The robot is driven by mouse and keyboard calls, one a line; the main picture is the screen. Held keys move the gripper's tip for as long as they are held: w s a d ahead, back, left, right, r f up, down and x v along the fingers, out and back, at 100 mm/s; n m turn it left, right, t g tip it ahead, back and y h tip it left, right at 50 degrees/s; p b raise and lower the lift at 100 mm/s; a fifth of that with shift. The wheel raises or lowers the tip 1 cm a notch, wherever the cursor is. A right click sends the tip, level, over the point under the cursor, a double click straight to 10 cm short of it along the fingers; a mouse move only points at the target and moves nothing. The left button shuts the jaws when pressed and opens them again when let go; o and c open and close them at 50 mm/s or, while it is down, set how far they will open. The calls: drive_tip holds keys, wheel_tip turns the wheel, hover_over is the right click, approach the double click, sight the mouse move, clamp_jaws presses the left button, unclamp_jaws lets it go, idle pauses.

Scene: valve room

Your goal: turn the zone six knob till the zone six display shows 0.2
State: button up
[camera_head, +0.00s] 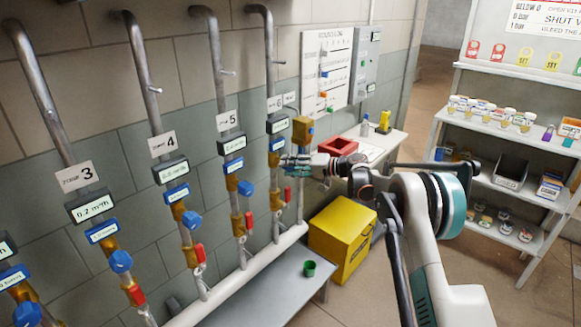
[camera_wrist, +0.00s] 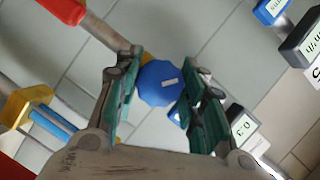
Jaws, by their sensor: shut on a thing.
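The zone six display (camera_head: 276,123) is a dark box below the sign marked 6 (camera_head: 275,103). Its figures are too small to read in the head view. My gripper (camera_head: 285,161) is at the zone six pipe, just below the blue plate (camera_head: 277,144), and hides the knob there. In the wrist view, the round blue knob (camera_wrist: 160,83) with a pale pointer mark sits between the two green fingers of my gripper (camera_wrist: 158,95). The fingers are shut on its sides. A white display (camera_wrist: 241,124) beside the right finger is partly hidden; its digits begin with 0.
Zone five's display (camera_head: 232,145) and blue knob (camera_head: 245,187) are just left. A brass box (camera_head: 303,128) is close right of zone six. Below stand a grey bench (camera_head: 265,292) with a green cup (camera_head: 309,268) and a yellow bin (camera_head: 343,232). Shelves (camera_head: 512,150) stand at right.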

drive_tip(key=o, duration=1)
drive_tip(key=shift+o, duration=0.2)
drive_tip(key=shift+d, duration=0.15)
drive_tip(key=v, duration=1.1)
drive_tip(key=shift+s+d, duration=0.15)
drive_tip(key=shift+d, duration=0.15)
drive_tip(key=shift+r, duration=0.1)
